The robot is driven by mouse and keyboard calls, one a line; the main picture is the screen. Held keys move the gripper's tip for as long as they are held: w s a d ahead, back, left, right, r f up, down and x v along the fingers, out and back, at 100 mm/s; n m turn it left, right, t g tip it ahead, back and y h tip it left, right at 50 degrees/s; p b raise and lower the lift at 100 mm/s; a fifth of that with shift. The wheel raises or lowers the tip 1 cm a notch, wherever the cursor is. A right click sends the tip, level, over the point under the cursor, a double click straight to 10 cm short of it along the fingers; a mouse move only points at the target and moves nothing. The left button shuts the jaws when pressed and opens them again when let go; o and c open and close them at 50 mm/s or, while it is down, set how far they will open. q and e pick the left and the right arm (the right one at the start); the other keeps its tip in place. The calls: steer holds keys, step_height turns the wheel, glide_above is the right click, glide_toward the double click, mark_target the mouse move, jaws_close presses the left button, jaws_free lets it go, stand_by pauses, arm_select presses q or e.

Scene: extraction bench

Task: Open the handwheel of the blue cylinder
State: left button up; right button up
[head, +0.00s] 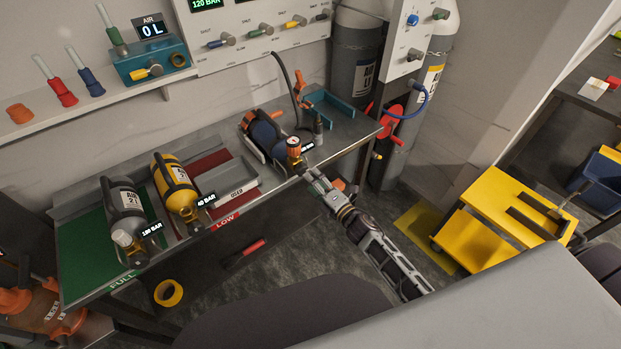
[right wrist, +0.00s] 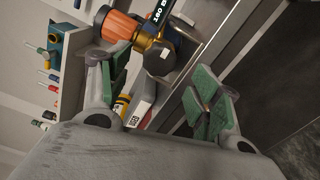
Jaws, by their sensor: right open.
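The blue cylinder (head: 263,132) lies in a cradle at the right part of the bench in the head view. My right gripper (head: 309,172) is open and empty, just in front of and below the handwheel. In the right wrist view the gripper's green-padded fingers (right wrist: 163,85) are wide apart. My left gripper is not in view.
A yellow cylinder (head: 174,185) and a grey cylinder (head: 125,215) lie on the bench at left. A grey tray (head: 235,190) is beside them. A thin hose (head: 287,85) rises behind the blue cylinder. A yellow cart (head: 510,215) stands at right.

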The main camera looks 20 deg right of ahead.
steer(key=v, duration=0.7)
stand_by(0.3)
steer(key=shift+s, duration=0.1)
stand_by(0.6)
